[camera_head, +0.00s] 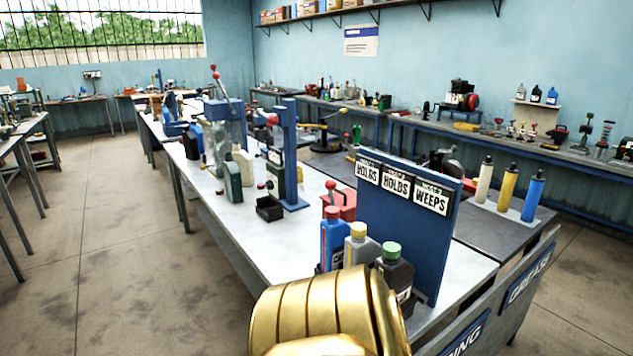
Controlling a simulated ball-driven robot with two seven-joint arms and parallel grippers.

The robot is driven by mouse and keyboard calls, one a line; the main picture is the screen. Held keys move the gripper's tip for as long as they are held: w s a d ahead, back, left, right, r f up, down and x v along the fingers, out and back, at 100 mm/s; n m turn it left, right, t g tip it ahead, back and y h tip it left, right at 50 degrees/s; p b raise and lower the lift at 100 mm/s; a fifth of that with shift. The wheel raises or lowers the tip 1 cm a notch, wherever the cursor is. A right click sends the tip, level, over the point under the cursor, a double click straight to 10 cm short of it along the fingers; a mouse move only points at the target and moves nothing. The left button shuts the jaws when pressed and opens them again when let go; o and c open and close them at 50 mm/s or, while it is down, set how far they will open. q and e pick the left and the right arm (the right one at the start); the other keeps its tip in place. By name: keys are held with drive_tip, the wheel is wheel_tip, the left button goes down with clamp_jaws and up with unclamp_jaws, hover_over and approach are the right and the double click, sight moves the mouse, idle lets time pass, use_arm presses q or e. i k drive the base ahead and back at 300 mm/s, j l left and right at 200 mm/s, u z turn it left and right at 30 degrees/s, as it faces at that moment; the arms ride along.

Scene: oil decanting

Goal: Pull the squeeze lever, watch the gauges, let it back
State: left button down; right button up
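Neither of my grippers shows in the head view. A blue post stand (288,150) stands on the near bench (225,208), with a red knob (272,119) on its left side. Behind it is a blue frame (225,112) with a lever topped by a red ball (214,68). I cannot tell which of these, if any, is the squeeze lever. No gauge face can be made out. A blue panel (412,232) carries signs reading "HOLDS", "HOLDS" and "WEEPS".
Blue (332,240), grey (360,246) and dark (397,272) bottles stand before the panel. White, yellow (507,188) and blue (533,196) cartridges stand right of it. A red can (338,203) sits behind. The floor (110,260) at left is clear.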

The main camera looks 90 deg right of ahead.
sight(330, 185)
drive_tip(key=i+l+z, duration=0.2)
drive_tip(key=z, duration=0.2)
drive_tip(key=i+z, duration=1)
drive_tip(key=z, duration=0.2)
drive_tip(key=i+z, duration=0.65)
drive_tip(key=z, duration=0.25)
drive_tip(key=i+j+z, duration=0.25)
drive_tip(key=z, duration=0.2)
drive_tip(key=i, duration=0.05)
